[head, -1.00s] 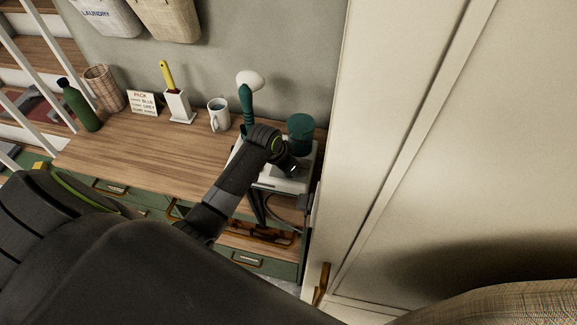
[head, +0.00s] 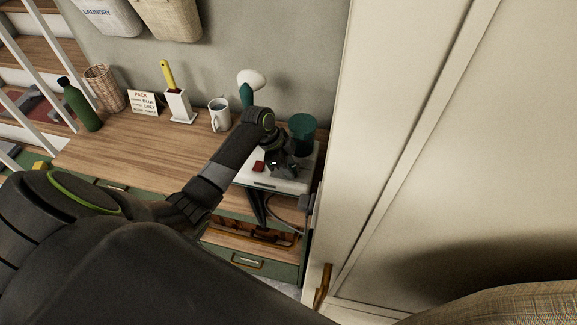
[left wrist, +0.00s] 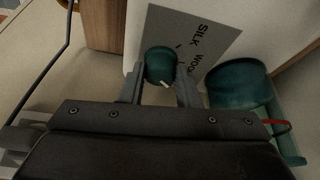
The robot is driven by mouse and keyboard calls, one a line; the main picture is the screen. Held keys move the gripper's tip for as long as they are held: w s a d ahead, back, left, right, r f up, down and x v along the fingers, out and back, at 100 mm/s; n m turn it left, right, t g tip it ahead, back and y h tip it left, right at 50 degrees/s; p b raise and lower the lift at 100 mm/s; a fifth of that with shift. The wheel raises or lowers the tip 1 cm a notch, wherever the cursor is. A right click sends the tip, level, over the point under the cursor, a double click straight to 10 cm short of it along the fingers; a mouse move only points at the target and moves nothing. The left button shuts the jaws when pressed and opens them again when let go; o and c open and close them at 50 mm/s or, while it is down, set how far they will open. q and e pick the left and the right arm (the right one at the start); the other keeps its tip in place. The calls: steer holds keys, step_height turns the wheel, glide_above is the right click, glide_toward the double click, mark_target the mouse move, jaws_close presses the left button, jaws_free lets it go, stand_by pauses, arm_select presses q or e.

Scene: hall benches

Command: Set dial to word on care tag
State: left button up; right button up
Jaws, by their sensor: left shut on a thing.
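My left gripper (head: 284,170) reaches down over a pale appliance (head: 262,183) at the right end of the wooden bench. In the left wrist view the gripper (left wrist: 160,88) is shut on a round teal dial (left wrist: 160,62) with a small white pointer mark. The dial sits on a grey plate (left wrist: 212,62) printed with words; "SILK" and "WOOL" can be made out, and other marks are hidden behind the dial and fingers. I cannot make out a care tag in either view. My right gripper is not in view.
A teal cylinder (head: 301,135) stands behind the gripper and a red piece (head: 258,167) lies left of it. A white mug (head: 219,115), brush holder (head: 179,105), printed card (head: 144,102) and green bottle (head: 82,107) line the back. A tall cabinet (head: 410,150) is at right.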

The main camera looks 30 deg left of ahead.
arm_select(q)
steer(key=shift+m, duration=0.4)
steer(key=o, duration=1)
steer(key=b+v, duration=0.2)
steer(key=v, duration=0.6)
steer(key=b+v, duration=0.2)
steer(key=v, duration=0.7)
steer(key=shift+w+a+r, duration=0.1)
steer(key=shift+w+r, duration=0.1)
steer(key=shift+f, duration=0.1)
